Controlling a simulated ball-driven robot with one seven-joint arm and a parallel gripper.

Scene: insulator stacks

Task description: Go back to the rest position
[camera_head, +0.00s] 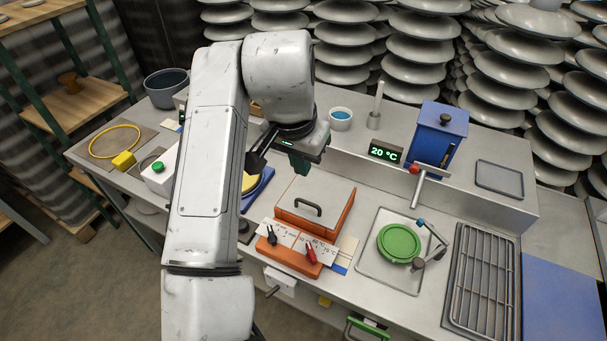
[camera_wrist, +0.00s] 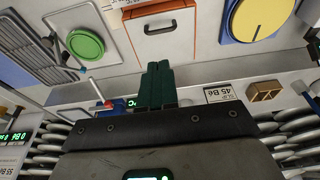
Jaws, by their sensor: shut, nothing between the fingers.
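My gripper (camera_head: 300,165) hangs over the workbench, behind the orange box (camera_head: 313,204) with the grey lid and dark handle. In the wrist view its green fingers (camera_wrist: 157,70) are together with nothing between them. The same orange box is partly in the wrist view (camera_wrist: 160,26), beyond the fingertips. The fingers appear apart from it. My arm hides part of the bench's left side in the head view.
A blue box (camera_head: 436,135), a white cup (camera_head: 340,119) and a temperature display (camera_head: 385,152) stand on the raised back shelf. A sink with a green lid (camera_head: 399,243) and a wire rack (camera_head: 481,275) lie right. Grey insulator stacks (camera_head: 419,52) rise behind.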

